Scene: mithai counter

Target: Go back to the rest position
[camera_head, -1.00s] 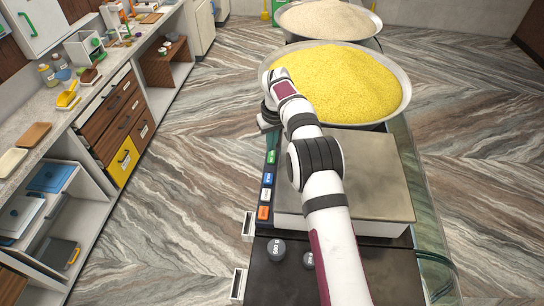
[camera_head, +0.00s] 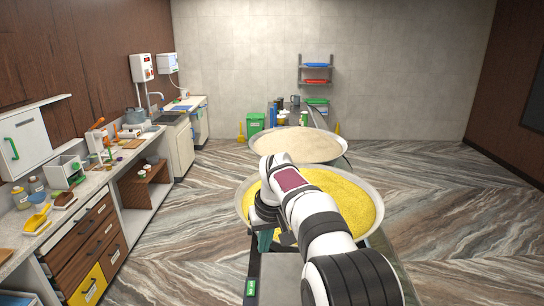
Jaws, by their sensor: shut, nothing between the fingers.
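My arm reaches forward from the bottom right over the counter, bent at a wrist with a maroon panel. My gripper (camera_head: 265,238) hangs below the wrist at the near left rim of the basin of yellow grains (camera_head: 345,192). It is shut with nothing held, and its fingertips are partly hidden by the arm. I cannot tell whether it touches the rim.
A second basin of pale grains (camera_head: 300,143) stands behind the yellow one. The grey scale plate (camera_head: 281,278) lies below my arm. A side counter (camera_head: 85,185) with drawers runs along the left wall. The marbled floor (camera_head: 190,220) between is clear.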

